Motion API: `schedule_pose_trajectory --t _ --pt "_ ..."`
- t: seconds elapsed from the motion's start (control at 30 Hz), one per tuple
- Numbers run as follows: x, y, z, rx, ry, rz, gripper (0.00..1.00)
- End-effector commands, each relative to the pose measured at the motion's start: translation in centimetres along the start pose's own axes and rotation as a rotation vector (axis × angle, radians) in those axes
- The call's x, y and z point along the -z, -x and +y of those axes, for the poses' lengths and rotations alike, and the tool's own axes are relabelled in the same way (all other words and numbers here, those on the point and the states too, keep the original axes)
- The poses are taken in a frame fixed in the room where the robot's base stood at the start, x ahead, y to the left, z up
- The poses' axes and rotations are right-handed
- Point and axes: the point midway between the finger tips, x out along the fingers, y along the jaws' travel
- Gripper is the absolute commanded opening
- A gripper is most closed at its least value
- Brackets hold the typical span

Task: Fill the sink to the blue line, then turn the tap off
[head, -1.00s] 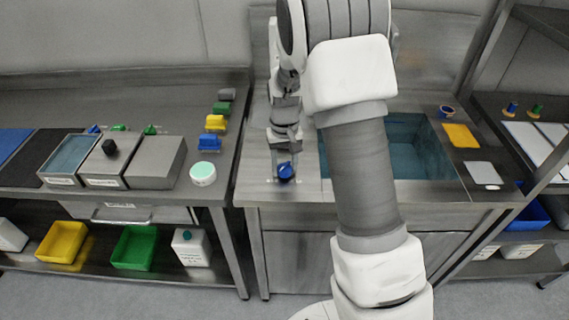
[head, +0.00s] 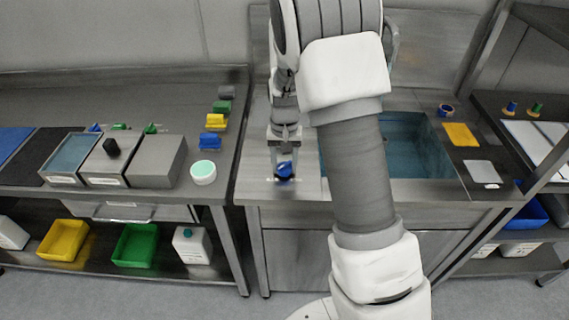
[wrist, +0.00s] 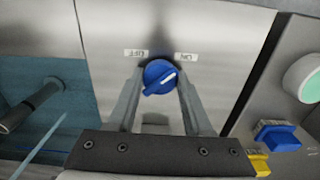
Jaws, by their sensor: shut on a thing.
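The blue tap knob (head: 285,170) sits on the counter left of the sink. My gripper (head: 285,160) is over it. In the wrist view, the two fingers of my gripper (wrist: 158,90) are shut on the sides of the blue knob (wrist: 157,77). Its white mark points up and right, towards the ON label (wrist: 186,57); the OFF label (wrist: 136,53) is to the left. The sink (head: 410,150) holds bluish water, partly hidden by my arm.
Yellow (head: 460,135) and grey (head: 483,172) pads lie right of the sink. A shelf rack stands at the far right.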

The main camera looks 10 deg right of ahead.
Motion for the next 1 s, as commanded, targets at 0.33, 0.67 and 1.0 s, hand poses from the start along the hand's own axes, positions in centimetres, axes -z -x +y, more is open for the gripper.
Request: schedule_pose_trajectory --t 0.33,0.67,1.0 --pt "0.0 0.0 0.0 0.001 -0.001 0.001 0.81" --pt "0.1 2.0 0.0 0.002 0.001 0.005 0.81" --pt "0.1 10.2 0.0 0.002 0.0 0.006 0.81"
